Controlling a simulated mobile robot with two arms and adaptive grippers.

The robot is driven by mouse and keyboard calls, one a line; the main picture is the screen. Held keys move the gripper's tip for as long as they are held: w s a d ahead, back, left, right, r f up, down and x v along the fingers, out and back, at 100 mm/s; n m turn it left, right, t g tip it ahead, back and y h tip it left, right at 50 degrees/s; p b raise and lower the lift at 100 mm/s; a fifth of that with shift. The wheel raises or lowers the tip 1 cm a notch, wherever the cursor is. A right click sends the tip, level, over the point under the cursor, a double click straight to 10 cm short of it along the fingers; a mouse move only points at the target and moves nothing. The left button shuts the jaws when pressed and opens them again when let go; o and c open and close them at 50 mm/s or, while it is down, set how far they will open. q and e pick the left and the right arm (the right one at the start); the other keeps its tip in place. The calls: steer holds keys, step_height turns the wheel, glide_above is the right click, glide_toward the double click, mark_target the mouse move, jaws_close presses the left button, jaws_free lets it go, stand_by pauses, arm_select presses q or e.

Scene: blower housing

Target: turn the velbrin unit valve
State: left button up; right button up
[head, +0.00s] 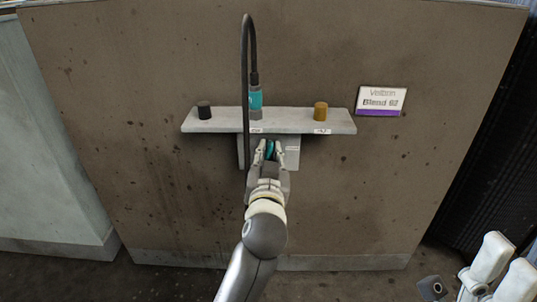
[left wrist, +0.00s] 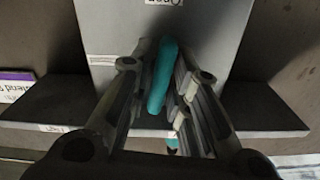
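The teal valve handle (head: 270,149) is on a grey block under the shelf, in the middle of the housing in the head view. It also shows as an upright teal bar in the left wrist view (left wrist: 161,76). My left gripper (head: 269,152) is at the handle, one finger on each side of it. The fingers stand apart, with narrow gaps to the handle. The wrist view shows the fingers (left wrist: 160,85) around the bar. White and dark parts of my right arm show at the lower right of the head view; its finger opening is not clear.
A grey shelf (head: 205,126) crosses the brown housing (head: 380,190). It carries a black knob (head: 204,110), a teal connector (head: 256,98) with a black cable (head: 246,60), and a brass knob (head: 320,111). A "Velbrin Blend" label (head: 381,101) is at right.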

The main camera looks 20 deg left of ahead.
arm_select(q)
jaws_close()
